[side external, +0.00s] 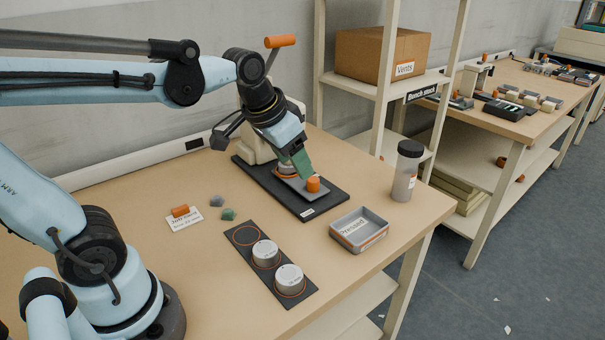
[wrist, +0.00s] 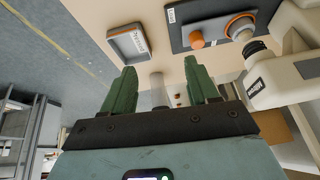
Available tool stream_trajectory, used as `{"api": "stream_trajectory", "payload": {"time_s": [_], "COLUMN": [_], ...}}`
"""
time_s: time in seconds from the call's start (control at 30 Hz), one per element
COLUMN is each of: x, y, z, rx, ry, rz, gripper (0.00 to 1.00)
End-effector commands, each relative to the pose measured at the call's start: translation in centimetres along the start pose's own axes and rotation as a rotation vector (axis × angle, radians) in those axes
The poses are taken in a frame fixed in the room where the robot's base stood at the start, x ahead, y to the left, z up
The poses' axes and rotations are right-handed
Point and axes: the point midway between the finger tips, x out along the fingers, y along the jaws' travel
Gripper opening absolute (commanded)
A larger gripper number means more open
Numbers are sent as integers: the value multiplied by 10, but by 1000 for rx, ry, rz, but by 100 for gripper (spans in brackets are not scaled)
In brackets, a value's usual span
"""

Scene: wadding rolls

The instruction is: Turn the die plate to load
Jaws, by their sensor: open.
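The die plate (side external: 296,186) is a grey plate on the press's black base (side external: 325,203). It carries an upright orange knob (side external: 313,184) and an orange-ringed round die (side external: 287,170), partly hidden by my gripper. The wrist view also shows the knob (wrist: 196,40) and the die (wrist: 240,27). The cream press (side external: 257,145), with an orange-handled lever (side external: 281,41), stands behind. My gripper (side external: 304,172) has green fingers and appears just above and behind the knob. In the wrist view my gripper (wrist: 160,66) is open and empty, with the knob beyond one fingertip; contact cannot be told.
A grey tray marked Pressed (side external: 359,230) and a lidded clear jar (side external: 406,172) stand to the right. A dark strip (side external: 247,257) holds two pale tins (side external: 265,252) in orange rings; its far ring is empty. A labelled card (side external: 184,222) and small lumps (side external: 228,214) lie left.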

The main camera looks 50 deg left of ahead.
Motion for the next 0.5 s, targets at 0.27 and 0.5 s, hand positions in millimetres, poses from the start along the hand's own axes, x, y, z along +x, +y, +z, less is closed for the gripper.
{"api": "stream_trajectory", "payload": {"time_s": [0.27, 0.5], "x": [15, 44], "y": [-32, -63], "z": [-53, -85], "rx": [45, 82], "ry": [-178, -325], "rz": [5, 32], "gripper": [59, 59]}}
